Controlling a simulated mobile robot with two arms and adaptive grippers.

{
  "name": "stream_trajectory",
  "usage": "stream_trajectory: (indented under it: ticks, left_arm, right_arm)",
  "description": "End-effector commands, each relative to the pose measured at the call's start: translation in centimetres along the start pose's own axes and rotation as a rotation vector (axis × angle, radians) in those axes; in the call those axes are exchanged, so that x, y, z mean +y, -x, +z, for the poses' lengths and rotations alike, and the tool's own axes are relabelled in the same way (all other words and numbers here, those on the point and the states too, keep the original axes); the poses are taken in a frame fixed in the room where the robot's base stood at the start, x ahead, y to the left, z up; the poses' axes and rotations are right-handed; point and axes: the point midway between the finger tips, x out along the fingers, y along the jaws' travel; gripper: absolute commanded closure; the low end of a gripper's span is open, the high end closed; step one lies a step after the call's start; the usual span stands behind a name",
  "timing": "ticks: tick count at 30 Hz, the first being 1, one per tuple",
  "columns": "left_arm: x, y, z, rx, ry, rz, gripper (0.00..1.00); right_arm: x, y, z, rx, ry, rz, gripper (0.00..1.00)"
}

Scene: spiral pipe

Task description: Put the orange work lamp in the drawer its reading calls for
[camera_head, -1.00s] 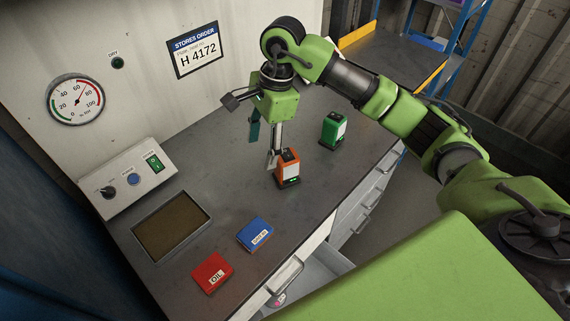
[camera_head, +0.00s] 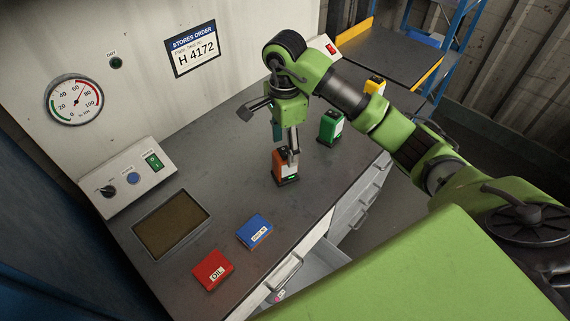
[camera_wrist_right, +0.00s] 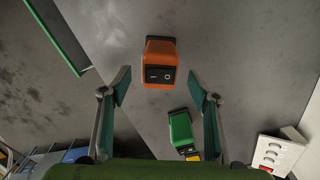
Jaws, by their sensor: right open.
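The orange work lamp (camera_head: 279,166) stands upright on the grey bench, with a small green display low on its side, too small to read. My right gripper (camera_head: 289,153) hangs at the lamp's top, pointing down. In the right wrist view its fingers (camera_wrist_right: 160,84) are spread and empty, with the lamp (camera_wrist_right: 160,62) ahead between the fingertip lines; contact cannot be told. A drawer (camera_head: 283,277) at the bench front stands pulled out, its inside mostly hidden. The humidity gauge (camera_head: 75,101) on the wall has its needle near 60. My left gripper is not in view.
A green lamp (camera_head: 331,128) stands close behind right, and a yellow one (camera_head: 374,87) farther back. A blue box (camera_head: 254,231), a red OIL box (camera_head: 212,269) and a shallow brown tray (camera_head: 172,222) lie nearer. A switch box (camera_head: 128,178) stands at left.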

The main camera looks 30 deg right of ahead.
Motion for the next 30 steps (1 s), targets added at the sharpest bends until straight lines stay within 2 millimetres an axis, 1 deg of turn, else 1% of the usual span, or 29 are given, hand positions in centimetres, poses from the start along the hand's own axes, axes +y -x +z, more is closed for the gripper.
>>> stream_trajectory:
  ticks: [1, 6, 10, 13, 18, 19, 20, 21, 23, 24, 25, 26, 27, 30]
  left_arm:
    - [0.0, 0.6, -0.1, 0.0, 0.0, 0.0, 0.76]
    - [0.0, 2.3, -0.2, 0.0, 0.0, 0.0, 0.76]
    - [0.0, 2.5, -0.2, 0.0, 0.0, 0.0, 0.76]
    - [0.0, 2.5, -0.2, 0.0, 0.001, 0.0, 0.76]
    - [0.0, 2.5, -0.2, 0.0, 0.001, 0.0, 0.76]
    - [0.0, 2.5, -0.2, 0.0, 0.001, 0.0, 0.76]
    - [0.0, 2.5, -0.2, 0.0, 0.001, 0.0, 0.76]
    - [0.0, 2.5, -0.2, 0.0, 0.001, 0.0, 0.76]
    - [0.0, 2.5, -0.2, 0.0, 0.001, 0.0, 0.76]
    - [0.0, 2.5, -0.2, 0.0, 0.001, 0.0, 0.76]
    - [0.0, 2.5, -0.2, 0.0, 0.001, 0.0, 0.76]
    - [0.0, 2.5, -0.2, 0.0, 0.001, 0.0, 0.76]
    - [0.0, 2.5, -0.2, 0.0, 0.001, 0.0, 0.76]
    - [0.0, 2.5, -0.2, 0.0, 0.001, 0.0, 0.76]
  right_arm:
    - [0.1, -0.3, 0.1, -0.002, 0.0, 0.005, 0.44]
    - [0.2, -2.6, 0.0, -0.001, 0.0, 0.007, 0.44]
    - [0.1, -4.3, 0.0, -0.002, 0.001, 0.004, 0.44]
    - [0.1, -4.8, -0.1, 0.001, 0.001, 0.002, 0.44]
    - [0.0, -4.9, -0.1, 0.0, 0.001, 0.001, 0.44]
    - [0.0, -4.9, -0.1, 0.0, 0.001, 0.001, 0.47]
    - [0.0, -4.9, -0.1, 0.0, 0.001, 0.001, 0.55]
    - [0.0, -4.9, -0.1, 0.0, 0.001, 0.001, 0.65]
    - [0.0, -4.9, -0.1, 0.0, 0.001, 0.001, 0.81]
    - [0.0, -4.9, -0.1, 0.0, 0.001, 0.001, 0.91]
    - [0.0, -4.9, -0.1, 0.0, 0.001, 0.001, 0.94]
    - [0.0, -4.9, -0.1, 0.0, 0.001, 0.001, 0.94]
    - [0.0, -4.8, -0.1, 0.0, 0.001, -0.001, 0.99]
    - [0.0, -4.8, -0.1, 0.0, 0.001, -0.001, 0.99]
